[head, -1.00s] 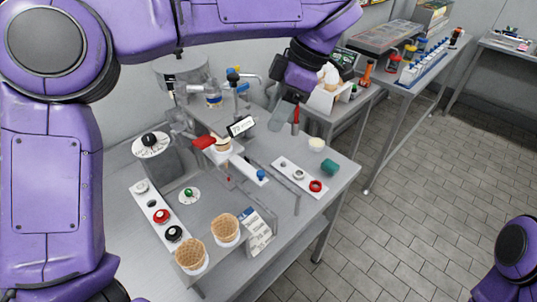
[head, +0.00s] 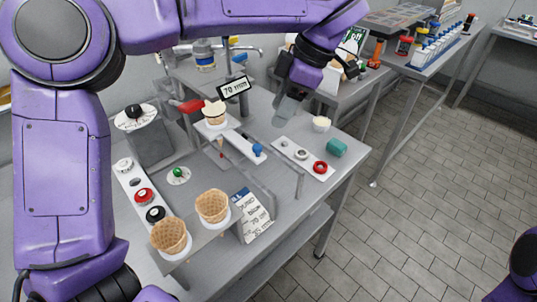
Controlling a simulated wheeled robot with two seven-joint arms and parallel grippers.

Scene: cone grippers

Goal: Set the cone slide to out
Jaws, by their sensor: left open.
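The cone slide looks like the narrow white strip (head: 238,142) in the middle of the metal bench, with a blue knob (head: 258,150) at its near right end. A wafer cone (head: 214,112) stands in a white holder at its far left end. A small display reading "79" (head: 233,88) is just behind it. My left gripper (head: 286,116) is open and empty. It points down above the bench, behind and right of the blue knob, apart from it. My right gripper is out of view.
A white panel with a red ring knob (head: 320,168), a teal block (head: 337,148) and a cream bowl (head: 321,124) are right of the slide. Two cones (head: 212,206) in holders and a printed card (head: 252,216) are in front. A panel with red and black knobs (head: 144,196) is left.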

